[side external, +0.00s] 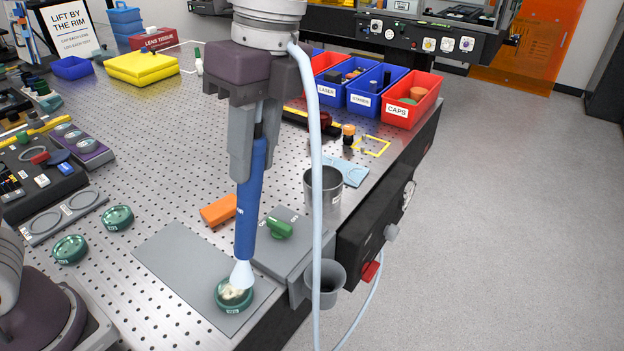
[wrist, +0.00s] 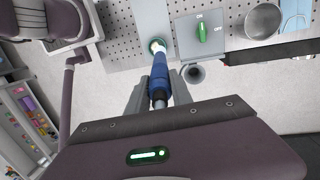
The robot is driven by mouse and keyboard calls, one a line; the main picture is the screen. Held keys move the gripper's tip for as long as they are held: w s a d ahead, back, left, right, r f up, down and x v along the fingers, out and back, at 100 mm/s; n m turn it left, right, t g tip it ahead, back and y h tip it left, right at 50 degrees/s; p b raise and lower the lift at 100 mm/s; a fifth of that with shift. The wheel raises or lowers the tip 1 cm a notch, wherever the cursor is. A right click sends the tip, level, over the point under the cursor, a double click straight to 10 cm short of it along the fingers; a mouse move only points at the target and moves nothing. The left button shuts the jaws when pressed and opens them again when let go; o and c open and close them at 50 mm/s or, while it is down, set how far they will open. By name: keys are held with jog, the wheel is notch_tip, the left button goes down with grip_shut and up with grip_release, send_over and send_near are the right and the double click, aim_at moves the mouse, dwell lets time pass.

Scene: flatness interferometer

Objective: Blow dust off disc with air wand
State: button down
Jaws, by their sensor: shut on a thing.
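My gripper (side external: 252,148) is shut on the blue air wand (side external: 248,205) and holds it nearly upright. The wand's pale flared nozzle (side external: 241,275) points down at the disc (side external: 233,293), which sits in a green round holder (side external: 234,306) on a grey mat (side external: 185,265). The nozzle tip is at or just above the disc; I cannot tell whether they touch. Pale patches show on the disc, partly hidden by the nozzle. A pale hose (side external: 316,180) hangs beside my gripper.
A grey box with a green knob (side external: 279,229) stands right of the wand. A grey cup (side external: 323,190) and an empty ring holder (side external: 325,275) are at the table edge. An orange block (side external: 219,210) and two green holders (side external: 118,217) (side external: 70,249) lie left. Labelled bins (side external: 412,101) stand behind.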

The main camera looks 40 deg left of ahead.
aim_at(251, 182)
jog(key=shift+s+a+r, duration=0.5)
jog(key=shift+s+a, duration=0.1)
jog(key=shift+a, duration=0.05)
jog(key=shift+s+a+f+g, duration=0.1)
jog(key=shift+s+a+g, duration=0.15)
jog(key=shift+g, duration=0.05)
jog(key=x, duration=0.3)
jog(key=w+x, duration=0.1)
jog(key=x, duration=0.1)
jog(key=shift+d, duration=0.25)
jog(key=shift+w+d, duration=0.65)
jog(key=shift+a, duration=0.1)
